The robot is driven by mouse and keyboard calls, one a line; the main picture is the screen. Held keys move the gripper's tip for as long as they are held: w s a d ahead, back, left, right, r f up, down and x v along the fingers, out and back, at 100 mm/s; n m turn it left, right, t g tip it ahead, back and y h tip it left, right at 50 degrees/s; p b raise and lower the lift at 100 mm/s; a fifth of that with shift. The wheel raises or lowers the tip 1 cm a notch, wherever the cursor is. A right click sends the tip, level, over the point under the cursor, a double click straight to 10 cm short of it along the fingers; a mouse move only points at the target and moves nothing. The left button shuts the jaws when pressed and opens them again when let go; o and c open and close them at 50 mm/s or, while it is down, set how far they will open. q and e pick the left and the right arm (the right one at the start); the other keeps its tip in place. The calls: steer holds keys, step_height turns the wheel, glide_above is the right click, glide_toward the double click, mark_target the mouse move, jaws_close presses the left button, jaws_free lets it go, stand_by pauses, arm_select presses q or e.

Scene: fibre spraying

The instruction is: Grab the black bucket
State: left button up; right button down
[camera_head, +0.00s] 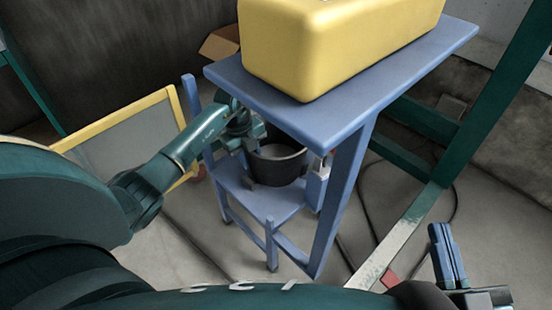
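The black bucket (277,168) stands upright on the lower blue shelf (262,203), under the blue tabletop. Its mouth is open to view and looks grey inside. My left arm reaches in from the left, and my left gripper (250,158) is at the bucket's left rim. Its fingers are small and partly hidden there, so I cannot tell whether they are open or shut on the rim. My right gripper (447,256) is at the lower right, far from the bucket, with its two blue fingers close together and nothing visible between them.
A large yellow block (318,48) sits on the blue tabletop (340,110), above the bucket. A blue leg (341,200) stands right of the bucket. A green frame (480,110) is at the right. A yellow-framed panel (130,140) and a cardboard box (221,43) are at the left.

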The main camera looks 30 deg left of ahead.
arm_select(q)
steer(key=shift+f, duration=0.45)
steer(key=shift+r, duration=0.1)
jaws_close()
steer(key=shift+w, duration=0.1)
stand_by(0.8)
steer(key=shift+w+r, duration=0.1)
steer(key=shift+r, duration=0.1)
